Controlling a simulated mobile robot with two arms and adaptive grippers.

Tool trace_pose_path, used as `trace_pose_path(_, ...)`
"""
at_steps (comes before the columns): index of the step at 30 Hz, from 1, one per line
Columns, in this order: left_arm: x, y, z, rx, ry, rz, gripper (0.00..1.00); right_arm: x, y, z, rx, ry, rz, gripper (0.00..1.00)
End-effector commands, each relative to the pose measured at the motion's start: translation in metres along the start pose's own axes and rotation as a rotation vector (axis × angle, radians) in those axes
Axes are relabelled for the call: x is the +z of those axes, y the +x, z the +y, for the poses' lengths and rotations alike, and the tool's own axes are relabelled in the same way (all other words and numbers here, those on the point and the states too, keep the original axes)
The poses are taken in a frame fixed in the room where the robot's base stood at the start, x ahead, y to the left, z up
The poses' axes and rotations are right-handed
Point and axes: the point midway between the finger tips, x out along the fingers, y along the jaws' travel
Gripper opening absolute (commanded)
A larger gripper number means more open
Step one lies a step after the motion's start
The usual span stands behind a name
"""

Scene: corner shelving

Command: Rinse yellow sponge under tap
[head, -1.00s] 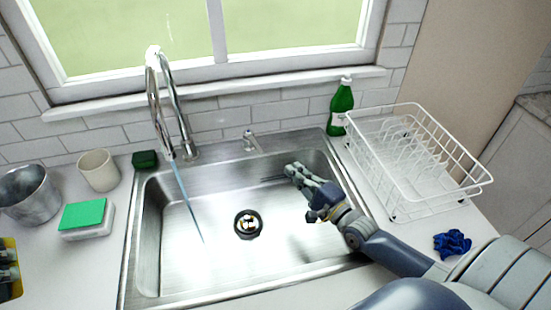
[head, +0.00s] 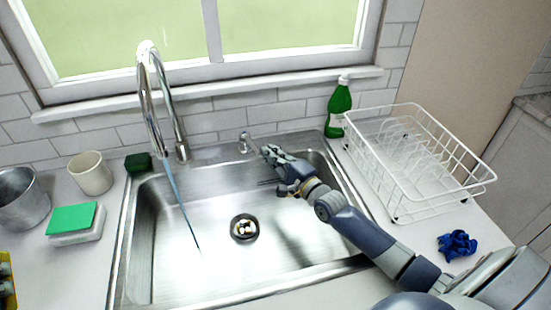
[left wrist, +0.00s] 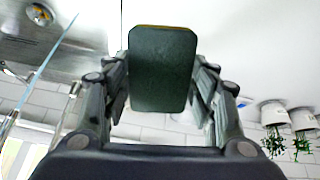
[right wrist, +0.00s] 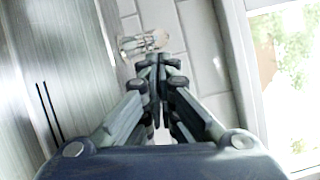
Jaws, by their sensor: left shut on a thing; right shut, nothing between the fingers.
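The sponge (left wrist: 162,68), with a dark green face and a thin yellow edge, is held between the fingers of my left gripper (left wrist: 160,95) in the left wrist view. The left gripper is out of the head view. The tall chrome tap (head: 148,90) is running, and a thin blue stream of water (head: 182,205) falls into the steel sink (head: 165,270). My right gripper (head: 268,151) is shut and empty at the back of the sink. Its tips are close to the small chrome lever (head: 244,141), which also shows in the right wrist view (right wrist: 143,43). I cannot tell whether they touch.
A dark green block (head: 138,162), a white cup (head: 91,173), a metal pot (head: 20,198) and a green pad on a white block (head: 72,219) stand left of the sink. A green bottle (head: 338,108), a white dish rack (head: 420,212) and a blue cloth (head: 457,245) are on the right.

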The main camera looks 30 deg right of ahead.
Motion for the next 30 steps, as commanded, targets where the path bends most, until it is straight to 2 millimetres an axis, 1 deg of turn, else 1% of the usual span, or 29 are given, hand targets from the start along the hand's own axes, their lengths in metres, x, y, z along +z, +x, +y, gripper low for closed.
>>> trace_pose_path(8, 0.0, -0.001, 0.0, 0.0, 0.0, 0.0, 0.31, 0.001, 0.0, 0.0, 0.0, 0.0, 0.0, 0.0)
trace_pose_path(10, -0.002, -0.004, 0.0, 0.0, 0.0, 0.0, 0.31, 0.005, 0.0, -0.001, 0.001, 0.003, -0.001, 0.0)
trace_pose_path(13, -0.005, -0.01, 0.001, 0.0, 0.0, 0.0, 0.31, 0.017, -0.001, 0.001, 0.001, 0.005, -0.001, 0.0)
trace_pose_path(17, -0.006, -0.012, 0.001, 0.0, 0.0, 0.0, 0.31, 0.026, -0.001, 0.003, 0.0, 0.003, 0.0, 0.0)
trace_pose_path(30, -0.006, -0.011, 0.001, 0.0, 0.0, 0.0, 0.31, 0.028, -0.001, 0.005, 0.0, 0.0, -0.002, 0.0)
